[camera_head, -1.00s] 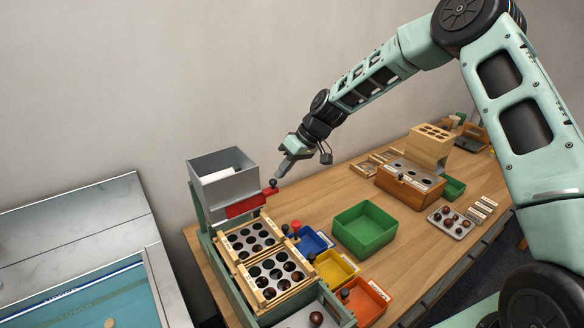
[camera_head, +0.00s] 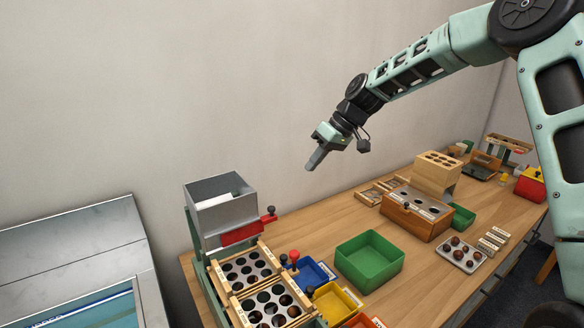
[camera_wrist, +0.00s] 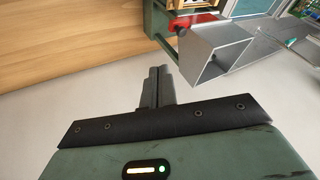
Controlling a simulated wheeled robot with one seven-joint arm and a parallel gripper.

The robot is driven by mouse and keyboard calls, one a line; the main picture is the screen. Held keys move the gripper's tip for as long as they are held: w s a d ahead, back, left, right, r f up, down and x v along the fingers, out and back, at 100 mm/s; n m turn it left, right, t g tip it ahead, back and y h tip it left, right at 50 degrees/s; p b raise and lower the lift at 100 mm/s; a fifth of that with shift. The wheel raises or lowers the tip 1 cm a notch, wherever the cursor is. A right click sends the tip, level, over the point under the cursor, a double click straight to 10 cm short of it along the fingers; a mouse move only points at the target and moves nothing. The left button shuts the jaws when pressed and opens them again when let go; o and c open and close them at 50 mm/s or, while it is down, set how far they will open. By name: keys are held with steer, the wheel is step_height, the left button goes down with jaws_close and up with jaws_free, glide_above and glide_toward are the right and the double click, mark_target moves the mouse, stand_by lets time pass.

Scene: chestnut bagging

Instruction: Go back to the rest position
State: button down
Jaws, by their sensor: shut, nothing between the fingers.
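My gripper (camera_head: 316,158) is shut and empty. In the head view it hangs in the air above the back of the table, right of and higher than the grey hopper (camera_head: 222,206), clear of everything. The wrist view shows its fingers (camera_wrist: 156,85) pressed together, with the hopper (camera_wrist: 225,62) off to the right. The red slide (camera_head: 243,233) with its black knob is at the foot of the hopper.
Below the hopper are hole trays (camera_head: 247,268) with dark chestnuts. A green bin (camera_head: 368,260), blue bin (camera_head: 314,272) and yellow bin (camera_head: 335,302) stand beside them. A wooden box (camera_head: 415,214) is farther right. The air around my gripper is free.

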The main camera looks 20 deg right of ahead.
steer(key=s+a+n+g+h, duration=0.2)
steer(key=s+a+h, duration=0.1)
steer(key=s+a, duration=1.15)
steer(key=s+d+h, duration=0.2)
steer(key=s+h, duration=0.1)
steer(key=s, duration=2.2)
steer(key=shift+s+f, duration=0.25)
steer(key=shift+s, duration=0.15)
steer(key=shift+d, duration=0.1)
